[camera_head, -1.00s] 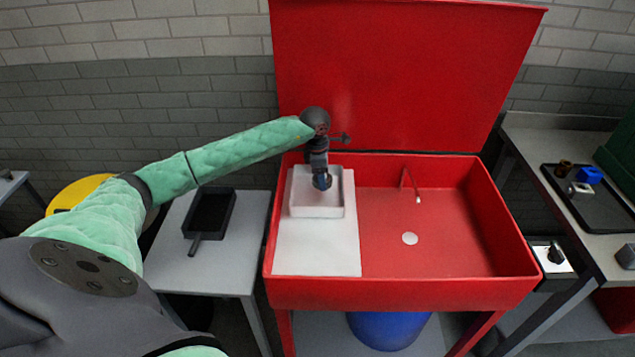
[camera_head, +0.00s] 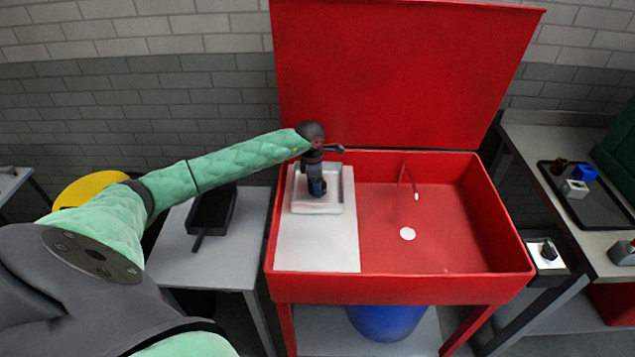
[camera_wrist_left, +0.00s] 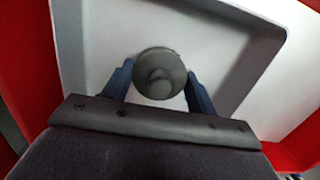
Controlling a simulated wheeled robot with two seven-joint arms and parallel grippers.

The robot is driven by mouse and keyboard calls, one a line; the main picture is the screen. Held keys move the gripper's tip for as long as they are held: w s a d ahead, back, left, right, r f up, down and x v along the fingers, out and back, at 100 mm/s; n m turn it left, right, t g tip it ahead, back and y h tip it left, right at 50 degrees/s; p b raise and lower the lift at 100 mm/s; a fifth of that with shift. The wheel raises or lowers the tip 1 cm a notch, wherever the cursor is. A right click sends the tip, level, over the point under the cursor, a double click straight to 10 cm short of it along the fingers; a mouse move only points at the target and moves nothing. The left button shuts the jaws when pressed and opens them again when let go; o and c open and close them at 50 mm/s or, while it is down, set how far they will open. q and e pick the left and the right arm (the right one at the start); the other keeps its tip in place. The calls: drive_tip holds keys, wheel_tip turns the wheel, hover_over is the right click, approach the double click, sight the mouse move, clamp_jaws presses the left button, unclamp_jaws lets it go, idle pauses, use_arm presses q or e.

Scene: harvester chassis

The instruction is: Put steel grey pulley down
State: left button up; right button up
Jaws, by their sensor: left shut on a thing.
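The steel grey pulley (camera_wrist_left: 160,74) shows in the left wrist view as a dark grey round part between the two blue fingers of my left gripper (camera_wrist_left: 159,84). My left gripper (camera_head: 317,190) is shut on it, pointing down inside the white tray (camera_head: 300,207) in the red basin. In the head view the gripper hides the pulley. I cannot tell whether the pulley touches the tray floor. My right gripper is not in view.
The tray stands on a white board (camera_head: 317,250) in the left part of the red basin (camera_head: 450,225). The raised red lid (camera_head: 400,70) is behind it. A thin red spout (camera_head: 410,180) and a white drain (camera_head: 407,234) lie to the right. A black pan (camera_head: 212,208) is on the left table.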

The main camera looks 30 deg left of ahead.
use_arm(q)
drive_tip(key=shift+f, duration=0.1)
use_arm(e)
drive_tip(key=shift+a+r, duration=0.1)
use_arm(q)
drive_tip(key=o, duration=1.1)
drive_tip(key=shift+o, duration=0.9)
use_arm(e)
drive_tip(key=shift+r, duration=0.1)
use_arm(q)
drive_tip(key=r, duration=0.1)
drive_tip(key=r+b, duration=0.2)
drive_tip(key=r, duration=0.1)
drive_tip(key=shift+s+a, duration=0.1)
drive_tip(key=shift+a, duration=0.15)
wheel_tip(320, 180, up, 8)
drive_tip(key=b, duration=0.3)
drive_tip(key=shift+s+a, duration=0.3)
drive_tip(key=shift+a, duration=0.05)
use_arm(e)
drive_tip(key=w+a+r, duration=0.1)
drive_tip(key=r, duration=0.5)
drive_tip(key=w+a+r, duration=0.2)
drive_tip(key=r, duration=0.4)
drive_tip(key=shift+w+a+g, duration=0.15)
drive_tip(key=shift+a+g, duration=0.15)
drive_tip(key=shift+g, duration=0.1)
